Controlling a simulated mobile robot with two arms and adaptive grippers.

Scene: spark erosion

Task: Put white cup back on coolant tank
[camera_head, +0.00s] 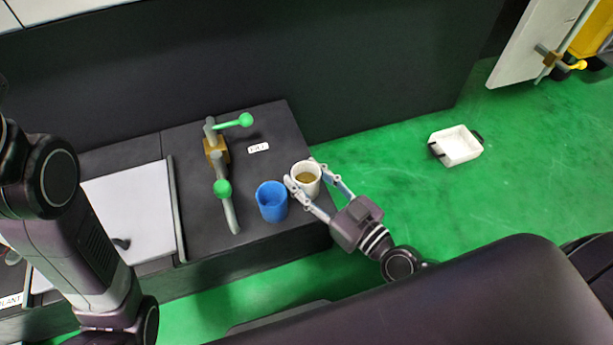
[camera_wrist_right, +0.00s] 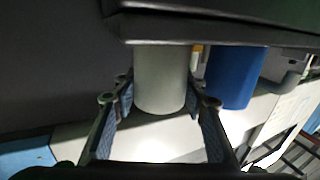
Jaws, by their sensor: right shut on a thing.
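The white cup (camera_head: 305,179) is upright at the right edge of the coolant tank's dark top (camera_head: 265,128), with something brownish inside. My right gripper (camera_head: 309,175) is shut on the cup, one finger on each side. The right wrist view also shows the white cup (camera_wrist_right: 161,78) between the fingers of my right gripper (camera_wrist_right: 164,100).
A blue cup (camera_head: 272,201) stands close to the left of the white cup. Pipes with green-knobbed levers (camera_head: 222,188) and a brass block (camera_head: 216,150) stand farther left, beside a pale panel (camera_head: 130,210). A white tray (camera_head: 457,146) lies on the green floor at right.

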